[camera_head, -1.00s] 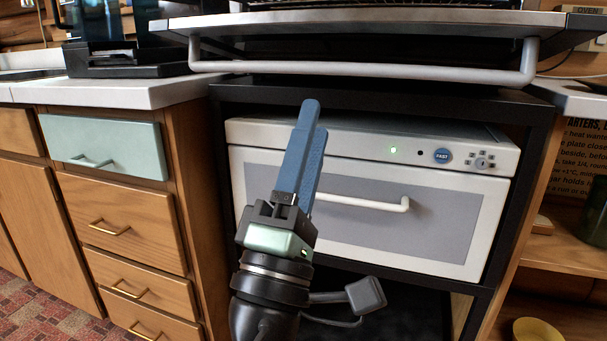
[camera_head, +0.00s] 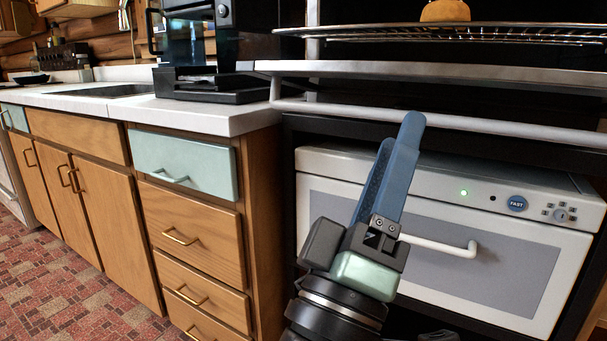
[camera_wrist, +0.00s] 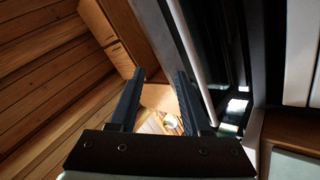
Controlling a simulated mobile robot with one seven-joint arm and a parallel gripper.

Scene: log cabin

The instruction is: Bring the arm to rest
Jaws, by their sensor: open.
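My gripper (camera_head: 400,135) points upward with its blue fingers in front of a white countertop appliance (camera_head: 480,190) with a green light and a FAST button. It is empty. In the wrist view the two fingers (camera_wrist: 158,98) stand apart with a clear gap between them. Nothing is held. From the head view the fingers overlap each other.
Above is an opened oven door (camera_head: 450,75) with a grey handle bar (camera_head: 350,112), close to my fingertips. A wire rack (camera_head: 500,35) carries a round golden food item (camera_head: 445,11). Wooden drawers (camera_head: 195,235) stand to the left. The red floor (camera_head: 75,290) at the left is clear.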

